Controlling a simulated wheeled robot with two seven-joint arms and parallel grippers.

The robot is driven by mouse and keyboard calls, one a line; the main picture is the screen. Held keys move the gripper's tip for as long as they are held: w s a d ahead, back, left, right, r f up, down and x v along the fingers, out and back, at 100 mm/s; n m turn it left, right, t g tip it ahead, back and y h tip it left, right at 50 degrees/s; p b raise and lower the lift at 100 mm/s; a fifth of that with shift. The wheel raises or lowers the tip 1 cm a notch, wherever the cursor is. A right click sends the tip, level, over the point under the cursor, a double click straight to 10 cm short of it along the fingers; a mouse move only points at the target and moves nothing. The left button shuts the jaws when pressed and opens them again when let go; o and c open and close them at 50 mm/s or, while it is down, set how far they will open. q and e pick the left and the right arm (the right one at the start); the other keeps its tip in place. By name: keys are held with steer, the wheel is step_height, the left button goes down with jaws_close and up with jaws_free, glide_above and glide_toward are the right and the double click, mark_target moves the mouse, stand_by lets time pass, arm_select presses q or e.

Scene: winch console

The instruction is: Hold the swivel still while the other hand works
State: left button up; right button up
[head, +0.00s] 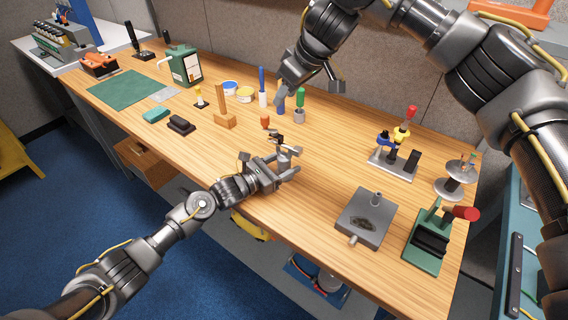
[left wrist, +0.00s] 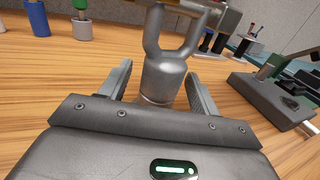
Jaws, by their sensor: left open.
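The swivel, a grey metal cylinder with a forked top, stands upright on the wooden bench near its front edge; in the left wrist view the swivel (left wrist: 164,78) fills the middle. My left gripper (head: 286,168) is at the swivel. In the left wrist view its open fingers (left wrist: 160,88) stand either side of the swivel, with a visible gap at the left finger; contact at the right finger is unclear. My right gripper (head: 284,98) hangs over the back of the bench, beyond the swivel. Its fingertips are not clear, and no held thing can be made out.
A grey plate with a post (head: 366,218) and a green block with a red handle (head: 430,242) stand to the right. A tool stand (head: 395,165) and a spool (head: 455,182) are behind them. Bottles, cups and a green mat (head: 125,88) lie leftward.

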arm_select(q)
steer(key=shift+c, duration=0.2)
jaws_close()
stand_by(0.3)
steer(key=c, duration=1.3)
jaws_free()
